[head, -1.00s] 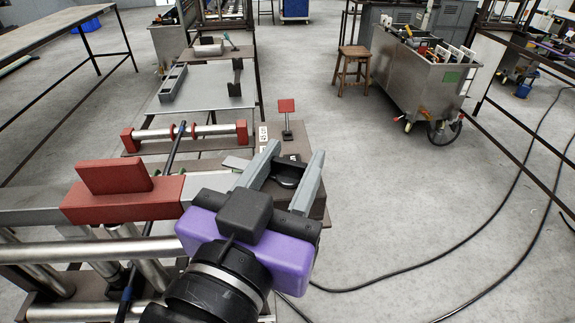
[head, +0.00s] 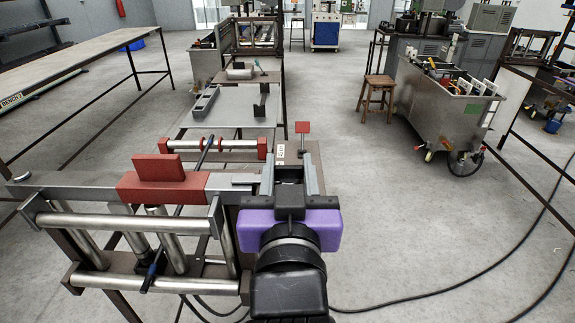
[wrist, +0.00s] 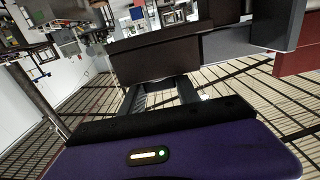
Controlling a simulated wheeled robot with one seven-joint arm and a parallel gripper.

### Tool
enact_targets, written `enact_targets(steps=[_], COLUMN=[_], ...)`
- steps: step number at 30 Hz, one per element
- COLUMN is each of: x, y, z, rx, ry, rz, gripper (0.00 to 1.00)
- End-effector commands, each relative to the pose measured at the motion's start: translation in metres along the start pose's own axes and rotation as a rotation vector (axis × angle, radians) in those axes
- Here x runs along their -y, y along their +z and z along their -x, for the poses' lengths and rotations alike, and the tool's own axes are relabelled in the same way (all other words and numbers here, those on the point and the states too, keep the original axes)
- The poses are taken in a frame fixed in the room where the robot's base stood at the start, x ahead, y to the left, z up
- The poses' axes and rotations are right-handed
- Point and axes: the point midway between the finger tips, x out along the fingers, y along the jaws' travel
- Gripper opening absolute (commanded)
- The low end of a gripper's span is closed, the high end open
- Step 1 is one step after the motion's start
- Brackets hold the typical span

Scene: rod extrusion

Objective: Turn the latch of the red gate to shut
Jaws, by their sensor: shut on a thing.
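The red gate (head: 165,188) is a red block with an upright red plate, on a grey bar across metal rollers at left in the head view. Its edge also shows at the right of the wrist view (wrist: 298,62). My gripper (head: 289,158) is right of the gate, its grey fingers pointing away from me. It is shut on a dark block, which seems to be the latch; this block (wrist: 155,55) crosses in front of the fingers in the wrist view. In the head view the fingers and purple gripper body hide most of the latch.
A roller with red end blocks (head: 213,145) lies behind the gate. A wooden stool (head: 378,94) and a metal cart (head: 440,105) stand at right. The floor right of my gripper is mostly clear, with cables.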

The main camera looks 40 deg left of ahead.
Motion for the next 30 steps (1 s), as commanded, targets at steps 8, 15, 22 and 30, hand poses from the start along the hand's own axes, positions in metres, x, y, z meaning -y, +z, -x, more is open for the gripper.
enact_targets(steps=[8, 15, 22, 30], x=[0.000, 0.001, 0.001, 0.000], y=[0.000, 0.000, 0.000, 0.002], z=[0.000, 0.000, 0.000, 0.028], rx=[0.000, 0.000, 0.000, -0.001], ry=[-0.003, -0.003, -0.003, -0.004], rz=[0.000, 0.000, 0.000, 0.000], gripper=[0.00, 0.60, 0.60, 0.60])
